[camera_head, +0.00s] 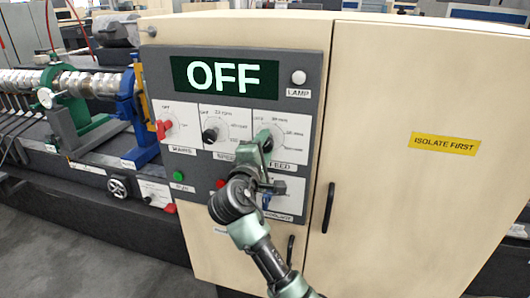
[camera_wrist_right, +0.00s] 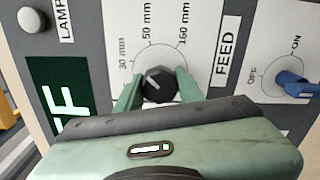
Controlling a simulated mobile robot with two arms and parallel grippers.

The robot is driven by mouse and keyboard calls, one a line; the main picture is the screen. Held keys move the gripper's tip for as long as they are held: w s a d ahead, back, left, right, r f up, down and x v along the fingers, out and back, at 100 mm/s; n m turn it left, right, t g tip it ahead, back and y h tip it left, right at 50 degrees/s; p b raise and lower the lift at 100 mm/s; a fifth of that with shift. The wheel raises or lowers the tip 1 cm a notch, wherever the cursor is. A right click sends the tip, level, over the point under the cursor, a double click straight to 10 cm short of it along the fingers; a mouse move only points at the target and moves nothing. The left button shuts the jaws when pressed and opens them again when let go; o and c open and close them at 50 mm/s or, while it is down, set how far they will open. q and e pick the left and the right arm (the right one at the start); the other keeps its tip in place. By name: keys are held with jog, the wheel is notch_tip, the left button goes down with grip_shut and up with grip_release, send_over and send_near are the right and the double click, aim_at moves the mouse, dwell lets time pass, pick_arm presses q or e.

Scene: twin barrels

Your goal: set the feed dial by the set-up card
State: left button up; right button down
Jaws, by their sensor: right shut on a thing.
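The feed dial is a dark round knob (camera_wrist_right: 158,85) on a white plate marked 30 mm, 50 mm and 160 mm, with the word FEED beside it. A pale mark on the knob points up and left in the right wrist view, towards the 30 mm to 50 mm side; I cannot tell its exact setting. My right gripper (camera_wrist_right: 159,88) is shut on this knob, one green finger on each side. In the head view my right gripper (camera_head: 264,138) covers most of the dial. I cannot make out a set-up card. My left gripper is not in view.
The display (camera_head: 225,76) reads OFF. A red mains switch (camera_head: 164,128) and a black speed knob (camera_head: 211,135) sit left of the feed dial. A blue ON/OFF knob (camera_wrist_right: 291,85) is below it. The cabinet door (camera_head: 420,190) bears a yellow ISOLATE FIRST label (camera_head: 445,144).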

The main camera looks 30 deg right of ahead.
jog(key=m+b, duration=0.1)
jog(key=m, duration=0.1)
jog(key=m+b, duration=0.2)
jog(key=shift+f+m, duration=0.2)
jog(key=shift+m, duration=0.1)
dwell(0.5)
jog(key=c, duration=0.9)
grip_release()
jog(key=shift+r, duration=0.1)
jog(key=shift+s+a, duration=0.1)
